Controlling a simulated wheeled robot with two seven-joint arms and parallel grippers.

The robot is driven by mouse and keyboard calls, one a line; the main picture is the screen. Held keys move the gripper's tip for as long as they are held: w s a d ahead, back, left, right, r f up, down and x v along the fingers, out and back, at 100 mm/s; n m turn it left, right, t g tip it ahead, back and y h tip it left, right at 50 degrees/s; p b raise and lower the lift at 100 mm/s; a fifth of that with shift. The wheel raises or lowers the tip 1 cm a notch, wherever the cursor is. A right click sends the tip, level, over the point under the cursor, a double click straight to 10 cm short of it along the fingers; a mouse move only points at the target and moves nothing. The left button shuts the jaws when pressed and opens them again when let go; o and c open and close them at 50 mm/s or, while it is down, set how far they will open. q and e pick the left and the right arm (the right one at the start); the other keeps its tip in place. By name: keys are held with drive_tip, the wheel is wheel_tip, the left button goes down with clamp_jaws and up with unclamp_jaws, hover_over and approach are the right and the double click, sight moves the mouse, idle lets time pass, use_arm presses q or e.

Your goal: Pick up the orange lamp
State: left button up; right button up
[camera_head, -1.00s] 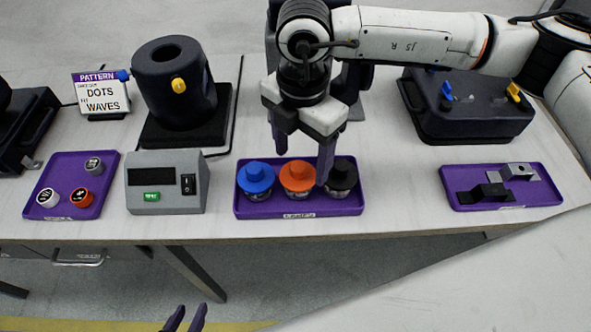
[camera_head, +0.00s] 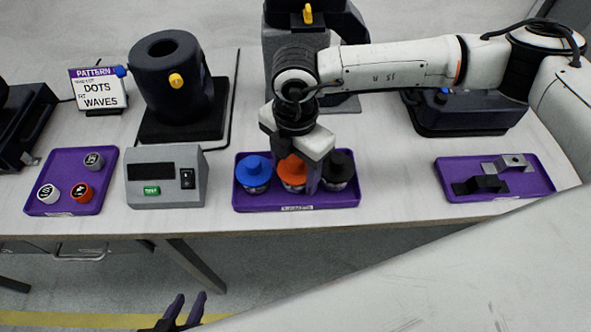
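The orange lamp (camera_head: 291,171) stands upright in a purple tray (camera_head: 295,208), between a blue lamp (camera_head: 254,172) and a black lamp (camera_head: 340,168). My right gripper (camera_head: 302,172) points down at the orange lamp from above. One purple finger shows between the orange and black lamps, close against the orange one. The other finger is hidden, so I cannot tell whether the gripper is shut on it. My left gripper (camera_head: 185,310) is at the bottom edge, off the table's front, with its two fingertips apart and nothing between them.
A purple tray (camera_head: 495,180) with metal parts lies right. A pale surface covers the lower right.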

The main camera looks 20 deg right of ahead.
drive_tip(key=shift+c, duration=0.9)
wheel_tip(320, 180, up, 10)
drive_tip(key=shift+r+b, duration=0.1)
drive_tip(key=shift+b, duration=0.35)
